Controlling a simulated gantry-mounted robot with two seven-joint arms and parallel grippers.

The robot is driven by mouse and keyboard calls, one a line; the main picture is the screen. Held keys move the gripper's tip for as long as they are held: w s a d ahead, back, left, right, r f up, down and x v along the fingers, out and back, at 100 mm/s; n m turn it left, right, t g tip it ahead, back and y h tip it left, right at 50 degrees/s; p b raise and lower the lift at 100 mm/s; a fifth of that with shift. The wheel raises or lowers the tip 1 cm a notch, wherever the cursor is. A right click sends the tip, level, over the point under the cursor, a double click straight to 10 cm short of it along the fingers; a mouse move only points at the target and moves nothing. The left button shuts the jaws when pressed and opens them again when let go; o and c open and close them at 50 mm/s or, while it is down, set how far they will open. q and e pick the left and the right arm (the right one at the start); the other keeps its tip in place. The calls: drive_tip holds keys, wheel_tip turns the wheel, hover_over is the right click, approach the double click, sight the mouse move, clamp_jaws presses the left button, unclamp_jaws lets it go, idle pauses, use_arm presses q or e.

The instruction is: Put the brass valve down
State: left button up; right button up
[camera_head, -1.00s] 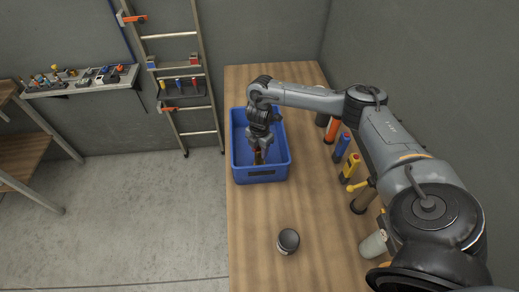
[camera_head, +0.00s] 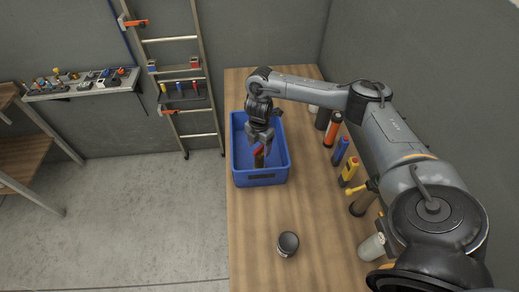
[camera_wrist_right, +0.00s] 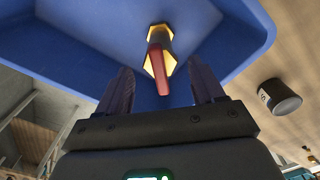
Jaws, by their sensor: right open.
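The brass valve (camera_wrist_right: 167,36) has a red handle and a yellowish body with hex ends. It is inside the blue crate (camera_head: 284,168), near the front wall; it also shows in the head view (camera_head: 259,159). My right gripper (camera_head: 259,146) is over the crate, just above the valve. In the right wrist view its two dark fingers (camera_wrist_right: 160,88) are apart, with the red handle showing between and beyond them and a gap on either side. Whether the valve's lower end touches the crate floor cannot be told. My left gripper is not in view.
The crate stands on a wooden table (camera_head: 254,218). A dark can (camera_head: 287,244) stands in front of it. Several bottles and tubes, including a blue one (camera_head: 341,148) and a yellow one (camera_head: 349,171), line the right side by the wall. The table's front left is clear.

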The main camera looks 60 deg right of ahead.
wheel_tip(320, 180, up, 7)
drive_tip(key=p, duration=0.3)
drive_tip(key=shift+r+p, duration=0.1)
drive_tip(key=shift+p, duration=0.25)
